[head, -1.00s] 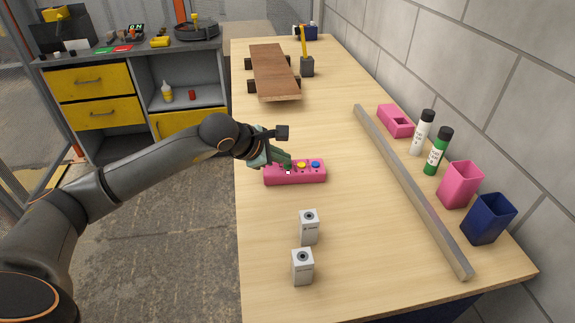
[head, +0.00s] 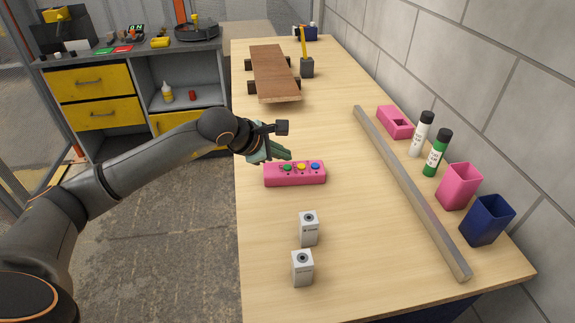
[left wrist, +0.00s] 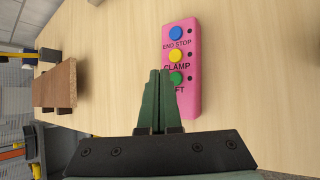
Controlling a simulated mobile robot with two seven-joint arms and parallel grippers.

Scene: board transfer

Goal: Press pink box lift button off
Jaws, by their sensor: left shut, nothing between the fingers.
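The pink box (head: 295,178) lies on the wooden table with a green, a yellow and a blue button on top. In the left wrist view the pink box (left wrist: 191,95) shows the labels END STOP by the blue button (left wrist: 176,33) and CLAMP by the yellow button (left wrist: 176,55). The green button (left wrist: 176,78) has a label partly hidden by my fingers, ending in "FT". The small dots beside the buttons look dark. My left gripper (head: 289,154) is shut and empty, raised just behind the green button's end, apart from the box. My right gripper is out of view.
Two white blocks (head: 308,230) stand in front of the box. A long grey bar (head: 410,185) lies to the right, with bottles and containers beyond it. A brown board (head: 274,72) rests at the back.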

